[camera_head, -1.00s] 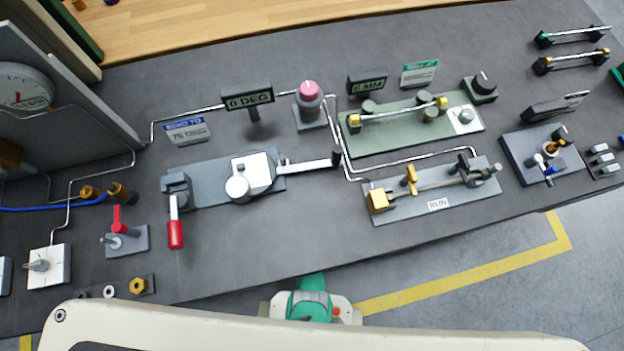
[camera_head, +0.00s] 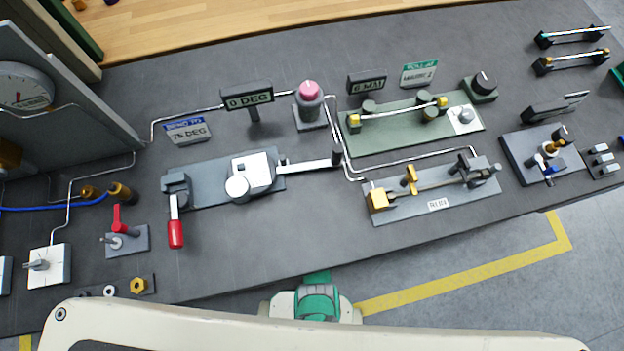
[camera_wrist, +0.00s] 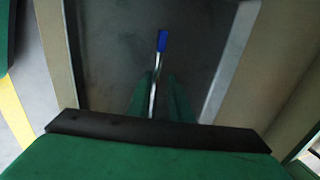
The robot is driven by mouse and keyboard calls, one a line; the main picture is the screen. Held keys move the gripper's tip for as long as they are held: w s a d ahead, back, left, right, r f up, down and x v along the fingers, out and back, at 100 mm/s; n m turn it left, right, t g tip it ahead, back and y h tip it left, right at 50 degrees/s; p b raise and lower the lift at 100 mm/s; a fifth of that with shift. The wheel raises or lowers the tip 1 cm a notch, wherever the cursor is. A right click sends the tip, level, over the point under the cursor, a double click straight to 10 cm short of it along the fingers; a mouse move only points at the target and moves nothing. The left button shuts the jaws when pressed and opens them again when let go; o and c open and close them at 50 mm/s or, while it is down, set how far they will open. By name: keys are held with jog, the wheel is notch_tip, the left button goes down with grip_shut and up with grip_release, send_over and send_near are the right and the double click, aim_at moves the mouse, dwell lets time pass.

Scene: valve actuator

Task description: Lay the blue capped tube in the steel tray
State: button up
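The blue capped tube shows in the wrist view as a thin silvery rod with a blue cap (camera_wrist: 162,41); its near end is hidden by my gripper's dark bar. My gripper's two green fingers (camera_wrist: 160,88) stand on either side of the rod, with a visible gap, so it looks open. The tube lies over a dark grey floor with pale raised edges, which looks like the steel tray (camera_wrist: 230,62). Whether the tube touches the floor is hard to tell in this dim view. In the head view the tube, tray and my fingertips are not seen.
A grey bench (camera_head: 270,240) carries a red-handled lever fixture (camera_head: 176,232), a green roller plate (camera_head: 410,135) and a brass-fitted fixture (camera_head: 435,195). In the wrist view beige panels (camera_wrist: 285,75) flank the tray closely. A yellow floor line (camera_head: 460,275) runs beyond the bench's front edge.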

jog(key=shift+s+f, duration=0.1)
jog(key=shift+s, duration=0.25)
jog(key=shift+a+r, duration=0.25)
jog(key=shift+r, duration=0.4)
jog(key=shift+s+d+r, duration=0.1)
jog(key=shift+d+r, duration=0.15)
jog(key=shift+r, duration=0.4)
jog(key=v, duration=0.9)
jog(key=shift+r, duration=0.35)
jog(key=shift+d, duration=0.1)
